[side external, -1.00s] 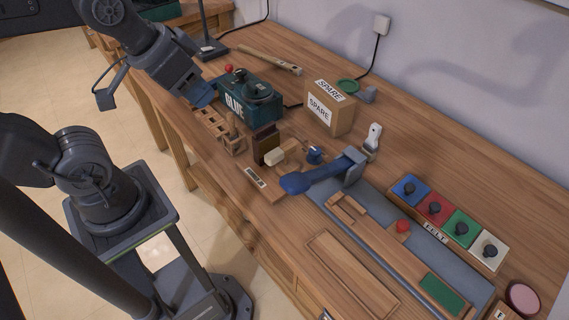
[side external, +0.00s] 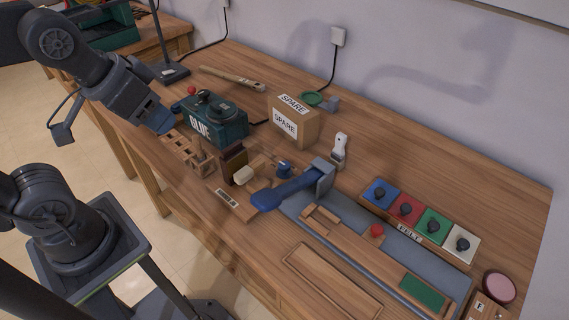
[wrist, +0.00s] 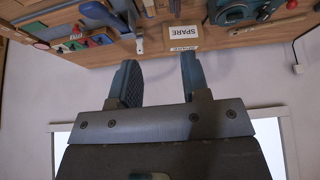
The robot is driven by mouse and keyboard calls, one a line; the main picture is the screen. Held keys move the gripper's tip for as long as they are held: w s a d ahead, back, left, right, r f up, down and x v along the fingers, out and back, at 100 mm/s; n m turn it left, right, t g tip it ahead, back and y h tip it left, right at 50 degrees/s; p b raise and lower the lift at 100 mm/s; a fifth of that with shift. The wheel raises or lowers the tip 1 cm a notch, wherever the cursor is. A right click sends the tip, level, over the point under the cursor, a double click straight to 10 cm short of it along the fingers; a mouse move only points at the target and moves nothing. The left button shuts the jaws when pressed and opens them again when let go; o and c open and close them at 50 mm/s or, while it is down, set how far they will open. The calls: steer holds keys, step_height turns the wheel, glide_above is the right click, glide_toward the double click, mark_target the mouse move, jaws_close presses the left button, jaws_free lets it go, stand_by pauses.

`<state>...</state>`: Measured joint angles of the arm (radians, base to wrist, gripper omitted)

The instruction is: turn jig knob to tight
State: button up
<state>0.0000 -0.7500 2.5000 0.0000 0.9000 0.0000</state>
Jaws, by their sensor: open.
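My gripper (side external: 168,124) is at the left of the side view, above the bench edge just left of the GLUE box. The wrist view shows its two fingers (wrist: 160,80) apart with nothing between them. A small blue knob (side external: 284,169) is on the wooden jig behind the blue lever (side external: 290,188). My gripper is well away from both.
A slotted wooden rack (side external: 190,153) is below my gripper. Coloured felt blocks with knobs (side external: 420,220) sit at right. The bench's back right is clear.

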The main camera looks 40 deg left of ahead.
steer(key=shift+o, duration=1.4)
steer(key=shift+w+r, duration=0.15)
steer(key=shift+w, duration=0.2)
steer(key=shift+o, duration=0.2)
steer(key=w+n+g, duration=0.1)
steer(key=w+n, duration=0.2)
steer(key=w, duration=0.3)
steer(key=shift+d+r+g, duration=0.15)
steer(key=shift+d+g, duration=0.15)
steer(key=shift+d, duration=0.1)
steer(key=n+g, duration=0.4)
steer(key=n, duration=0.7)
glide_above(284, 165)
step_height(284, 165, down, 14)
steer(key=shift+m, duration=0.3)
step_height(284, 165, down, 13)
steer(key=shift+f, duration=0.1)
steer(key=shift+c, duration=0.2)
steer(key=c, duration=0.9)
